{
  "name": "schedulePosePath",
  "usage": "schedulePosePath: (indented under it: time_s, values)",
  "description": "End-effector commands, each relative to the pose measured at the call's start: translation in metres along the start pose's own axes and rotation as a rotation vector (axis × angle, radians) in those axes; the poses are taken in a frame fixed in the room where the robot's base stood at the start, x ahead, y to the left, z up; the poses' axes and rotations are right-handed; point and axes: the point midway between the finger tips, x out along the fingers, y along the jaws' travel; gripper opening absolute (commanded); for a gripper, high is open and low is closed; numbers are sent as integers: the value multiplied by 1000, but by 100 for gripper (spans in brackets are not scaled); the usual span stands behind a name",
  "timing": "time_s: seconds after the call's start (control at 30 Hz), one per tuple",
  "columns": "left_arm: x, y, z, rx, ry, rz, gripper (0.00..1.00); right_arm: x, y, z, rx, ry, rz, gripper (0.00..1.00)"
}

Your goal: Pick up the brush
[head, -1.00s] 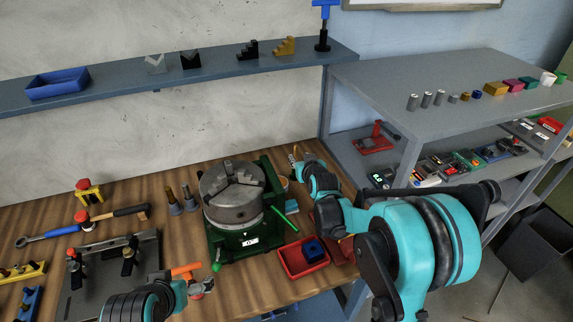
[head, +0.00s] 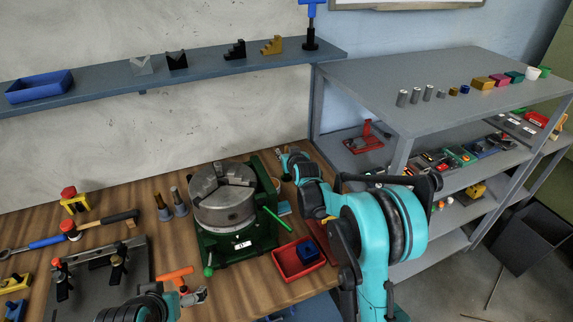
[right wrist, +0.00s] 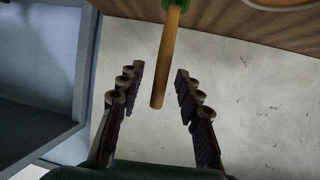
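A wooden handle with a green end, apparently the brush (right wrist: 168,62), shows in the right wrist view. It reaches down from the top into the gap between the fingers of my right gripper (right wrist: 159,72). The fingers are spread, and I see clear space on both sides of the handle. In the head view my right gripper (head: 284,156) is at the back of the bench by the wall, behind the chuck; the brush cannot be made out there. My left gripper (head: 198,297) is low at the front of the bench, by an orange handle; its finger gap is unclear.
A green-based chuck (head: 225,205) with a green lever (head: 276,219) stands left of my right arm. A red tray (head: 281,260) holding a blue block lies in front. The grey shelf unit (head: 400,130) stands close on the right. A blue wall shelf (head: 110,88) runs above the bench.

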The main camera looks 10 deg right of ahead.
Motion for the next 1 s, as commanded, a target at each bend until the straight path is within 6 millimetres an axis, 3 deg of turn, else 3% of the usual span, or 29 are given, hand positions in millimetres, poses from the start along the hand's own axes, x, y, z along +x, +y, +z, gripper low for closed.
schedulePosePath:
  time_s: [0.03,0.1,0.57,0.87,1.0]
  values:
    - [0,0,0,0,0,0,100,0,0,0,0,0,0,18]
    - [0,0,0,0,0,0,100,0,0,0,0,0,0,0]
    - [-2,0,-1,0,0,0,100,-2,0,-4,0,-1,0,0]
    - [-17,0,-12,0,0,0,100,-18,-1,-42,0,0,0,0]
    - [-22,0,-16,0,0,0,100,-28,26,-52,3,0,3,0]
